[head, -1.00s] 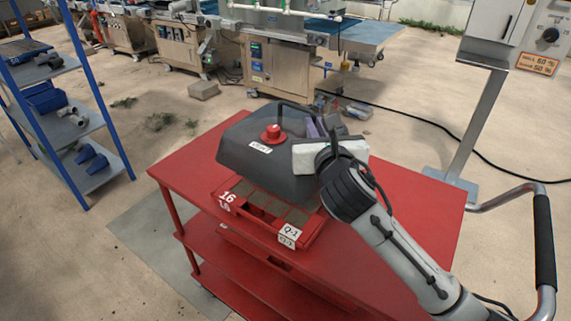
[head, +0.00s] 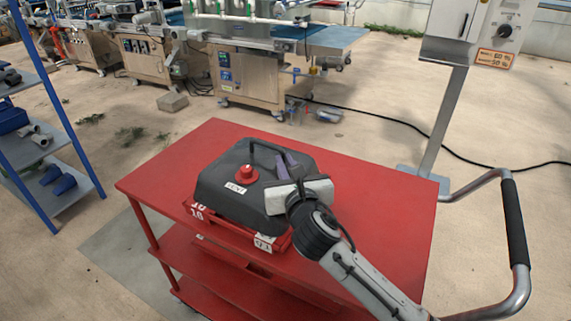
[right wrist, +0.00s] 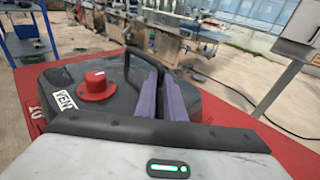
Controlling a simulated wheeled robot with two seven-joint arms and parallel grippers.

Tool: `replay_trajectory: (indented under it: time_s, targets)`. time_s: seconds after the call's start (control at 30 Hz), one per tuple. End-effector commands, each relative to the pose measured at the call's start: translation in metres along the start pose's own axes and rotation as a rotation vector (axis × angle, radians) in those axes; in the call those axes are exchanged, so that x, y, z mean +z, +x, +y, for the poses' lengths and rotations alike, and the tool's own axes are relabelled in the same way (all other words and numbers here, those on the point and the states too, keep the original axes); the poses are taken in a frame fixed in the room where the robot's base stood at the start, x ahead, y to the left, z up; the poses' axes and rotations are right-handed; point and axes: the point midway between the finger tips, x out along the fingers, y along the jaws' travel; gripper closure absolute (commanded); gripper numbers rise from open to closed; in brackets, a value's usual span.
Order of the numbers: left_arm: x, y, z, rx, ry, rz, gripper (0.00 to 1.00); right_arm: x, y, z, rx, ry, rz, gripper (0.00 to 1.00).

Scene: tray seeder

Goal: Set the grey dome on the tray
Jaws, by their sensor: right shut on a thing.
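The grey dome (head: 222,189) has a dark handle, a red knob (head: 247,174) and a white label. It sits over the red tray (head: 222,232) on the cart, covering most of it; the tray's front edge and number labels show below it. Whether it rests fully on the rim I cannot tell. My right gripper (head: 289,166) is at the dome's handle. In the right wrist view its purple fingers (right wrist: 155,95) are shut on the dark handle (right wrist: 130,62), beside the red knob. My left gripper is not in view.
The red cart top (head: 375,195) is clear to the right and behind the dome. A cart push handle (head: 514,220) is at the right. A blue shelf (head: 60,195) with pipe fittings stands at the left. Steel machines (head: 245,75) stand behind.

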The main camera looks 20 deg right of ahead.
Motion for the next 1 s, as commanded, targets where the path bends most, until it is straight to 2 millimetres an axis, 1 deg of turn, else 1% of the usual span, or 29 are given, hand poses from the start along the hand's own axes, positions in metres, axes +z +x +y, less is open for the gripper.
replay_trajectory:
  time_s: [0.03, 0.07, 0.13, 0.17, 0.47, 0.53, 0.67, 0.9, 1.0]
  targets:
    - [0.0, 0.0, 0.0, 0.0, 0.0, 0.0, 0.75, -0.001, 0.0, 0.0, 0.001, 0.0, -0.001, 1.0]
    - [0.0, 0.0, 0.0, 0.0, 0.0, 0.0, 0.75, -0.002, 0.0, 0.0, 0.0, 0.0, 0.001, 0.86]
    - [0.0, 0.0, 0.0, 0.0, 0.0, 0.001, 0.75, -0.002, 0.0, 0.0, 0.0, 0.0, 0.001, 0.74]
    - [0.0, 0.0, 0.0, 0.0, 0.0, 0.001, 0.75, -0.002, 0.0, 0.0, 0.0, 0.0, 0.001, 0.72]
    - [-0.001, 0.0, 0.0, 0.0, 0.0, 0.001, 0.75, 0.0, 0.0, 0.0, 0.0, 0.0, 0.0, 0.72]
    - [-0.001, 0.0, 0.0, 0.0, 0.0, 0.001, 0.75, 0.0, -0.004, 0.0, 0.0, -0.002, 0.002, 0.72]
    - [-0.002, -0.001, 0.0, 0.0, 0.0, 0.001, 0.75, 0.0, -0.024, 0.0, 0.002, -0.002, 0.002, 0.72]
    - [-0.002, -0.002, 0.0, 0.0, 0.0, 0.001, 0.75, 0.0, -0.076, 0.001, 0.003, -0.001, 0.002, 0.72]
    - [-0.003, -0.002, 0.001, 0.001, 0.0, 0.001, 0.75, 0.0, -0.095, 0.0, 0.002, 0.0, 0.002, 0.72]
